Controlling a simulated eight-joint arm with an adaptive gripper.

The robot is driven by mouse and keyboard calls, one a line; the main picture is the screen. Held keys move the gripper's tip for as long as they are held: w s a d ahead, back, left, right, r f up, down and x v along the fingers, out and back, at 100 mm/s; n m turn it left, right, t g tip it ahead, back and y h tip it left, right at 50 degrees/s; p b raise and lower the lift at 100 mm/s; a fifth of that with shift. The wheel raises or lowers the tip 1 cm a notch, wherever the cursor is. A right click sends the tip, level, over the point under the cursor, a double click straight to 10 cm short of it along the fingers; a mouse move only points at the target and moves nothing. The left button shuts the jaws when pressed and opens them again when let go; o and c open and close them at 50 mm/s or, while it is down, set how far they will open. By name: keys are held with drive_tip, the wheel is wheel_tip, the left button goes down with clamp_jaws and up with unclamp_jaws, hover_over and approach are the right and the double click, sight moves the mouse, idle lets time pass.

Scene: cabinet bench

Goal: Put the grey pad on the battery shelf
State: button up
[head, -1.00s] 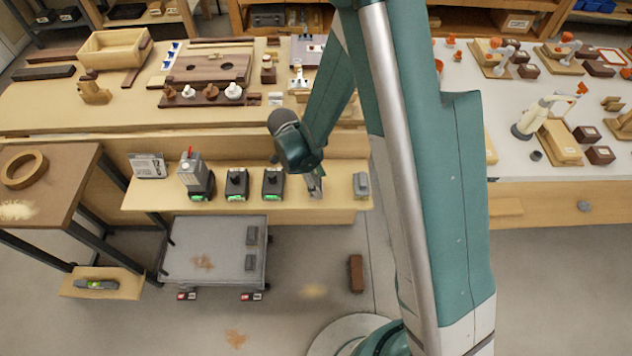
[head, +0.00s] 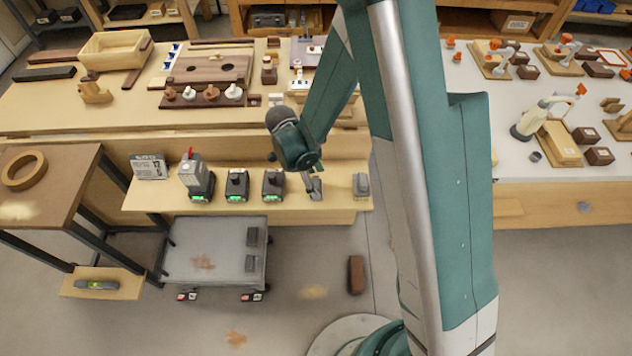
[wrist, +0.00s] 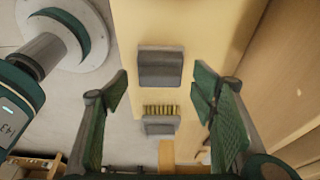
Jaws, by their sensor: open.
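A grey pad (head: 361,186) rests on the right end of the battery shelf (head: 335,205), the light wooden ledge along the bench front. It also shows in the wrist view (wrist: 160,67), lying flat just beyond my fingertips. My gripper (head: 316,188) is over the shelf, left of this pad. In the wrist view my green fingers (wrist: 162,92) are spread apart with nothing held between them. A second grey piece (wrist: 160,126) with a row of yellowish strips lies lower in the wrist view; I cannot tell what it is.
Several dark units with green lights (head: 237,184) and a calendar (head: 149,167) stand on the shelf to the left. A brown block (head: 356,274) lies on the floor.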

drive_tip(key=p+v, duration=0.2)
drive_tip(key=v, duration=0.8)
drive_tip(key=shift+r, duration=0.15)
idle(0.4)
drive_tip(key=s+d+r+n+t+y, duration=0.1)
drive_tip(key=s+d+r+n, duration=0.1)
drive_tip(key=d+r+n, duration=0.5)
drive_tip(key=s+d+r+n+t+y, duration=0.1)
drive_tip(key=s+d+r+t, duration=0.1)
drive_tip(key=d+r, duration=0.65)
drive_tip(key=s+d+r+n+t+y, duration=0.1)
drive_tip(key=s+d+r+n+t, duration=0.3)
drive_tip(key=s+d+r+n, duration=0.5)
drive_tip(key=s+r+n, duration=0.1)
drive_tip(key=s+r, duration=0.2)
drive_tip(key=shift+s, duration=0.3)
